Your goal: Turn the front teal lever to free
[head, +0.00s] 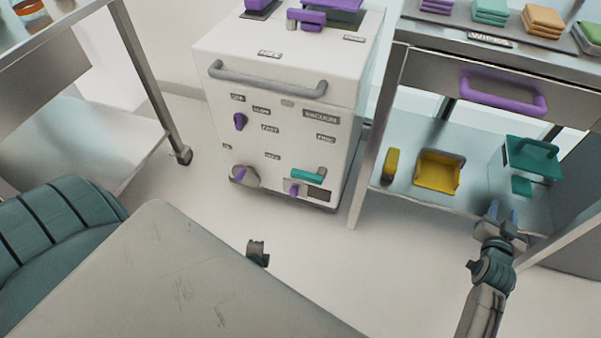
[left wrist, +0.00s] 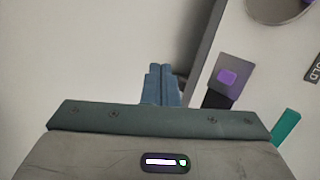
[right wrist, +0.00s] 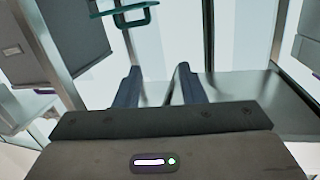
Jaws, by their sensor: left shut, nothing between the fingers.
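The teal lever (head: 307,176) sits low on the front of the white machine (head: 220,130), level, above a purple knob (head: 294,190). Part of a teal piece, likely this lever, shows at the right of the left wrist view (left wrist: 287,127). My left gripper (left wrist: 160,72) is shut and empty, its blue fingers together, left of the teal piece and apart from it. In the head view my own arm link largely hides it. My right gripper (head: 503,214) is open and empty in front of the right-hand shelf; its parted fingers show in the right wrist view (right wrist: 157,78).
The machine also has a grey handle (head: 268,84) and other purple knobs. At right a metal cart (head: 400,205) holds a yellow bin (head: 438,172) and a teal item (head: 532,157) on its lower shelf. A metal table (head: 120,135) stands at left. Floor before the machine is clear.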

